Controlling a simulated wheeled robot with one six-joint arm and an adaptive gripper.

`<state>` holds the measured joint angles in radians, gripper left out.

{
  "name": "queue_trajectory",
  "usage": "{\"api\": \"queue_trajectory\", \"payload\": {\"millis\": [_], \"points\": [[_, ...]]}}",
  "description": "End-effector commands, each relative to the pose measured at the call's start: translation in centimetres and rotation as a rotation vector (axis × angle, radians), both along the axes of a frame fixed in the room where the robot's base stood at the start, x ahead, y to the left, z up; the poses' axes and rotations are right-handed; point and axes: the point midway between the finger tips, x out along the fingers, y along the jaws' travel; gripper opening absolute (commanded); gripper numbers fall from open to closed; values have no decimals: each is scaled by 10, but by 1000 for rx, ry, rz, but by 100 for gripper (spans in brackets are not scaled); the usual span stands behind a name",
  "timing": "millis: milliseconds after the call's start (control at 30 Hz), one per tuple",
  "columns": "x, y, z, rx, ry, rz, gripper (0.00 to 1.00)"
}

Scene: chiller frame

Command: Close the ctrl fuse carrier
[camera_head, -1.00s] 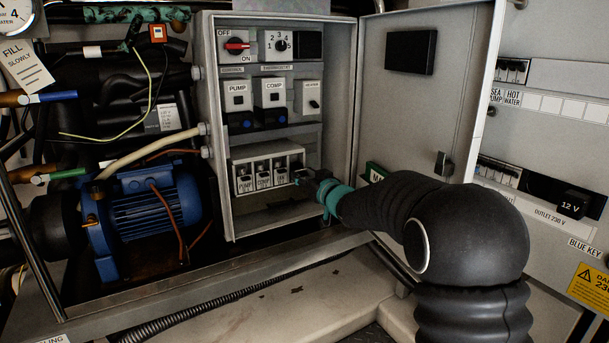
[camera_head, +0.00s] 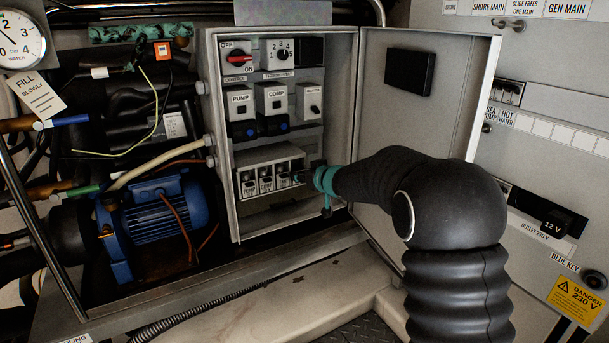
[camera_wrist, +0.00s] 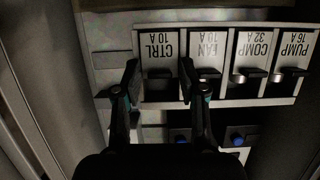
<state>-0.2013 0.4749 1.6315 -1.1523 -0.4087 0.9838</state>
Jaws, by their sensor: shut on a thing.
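The ctrl fuse carrier (camera_wrist: 160,62), labelled CTRL 10 A, is at the left end of the fuse row in the wrist view, where the labels appear upside down. My gripper (camera_wrist: 159,78) has one finger on each side of it and is shut on it. In the head view my gripper (camera_head: 304,174) is at the right end of the fuse block (camera_head: 262,156), and largely hides this carrier. The carrier's exact tilt cannot be told. The fan (camera_wrist: 208,55), comp (camera_wrist: 250,55) and pump (camera_wrist: 293,55) carriers stand beside it, with dark handles.
The fuse block sits low inside an open grey cabinet (camera_head: 216,120). Its door (camera_head: 425,130) stands open at the right, close behind my arm. Pump and comp switches (camera_head: 240,100) are above the fuses. A blue motor (camera_head: 155,215) is at the left.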

Motion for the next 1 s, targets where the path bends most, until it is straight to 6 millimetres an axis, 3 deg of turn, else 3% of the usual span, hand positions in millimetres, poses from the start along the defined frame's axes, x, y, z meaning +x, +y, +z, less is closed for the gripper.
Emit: {"api": "queue_trajectory", "payload": {"millis": [300, 333, 367, 733, 1000], "points": [[-1, 0, -2, -4, 4, 0, 7], [-1, 0, -2, -4, 4, 0, 46], [-1, 0, -2, -4, 4, 0, 50], [-2, -5, 1, -3, 2, -3, 50], [-33, -24, 15, -2, 1, -3, 50]]}}
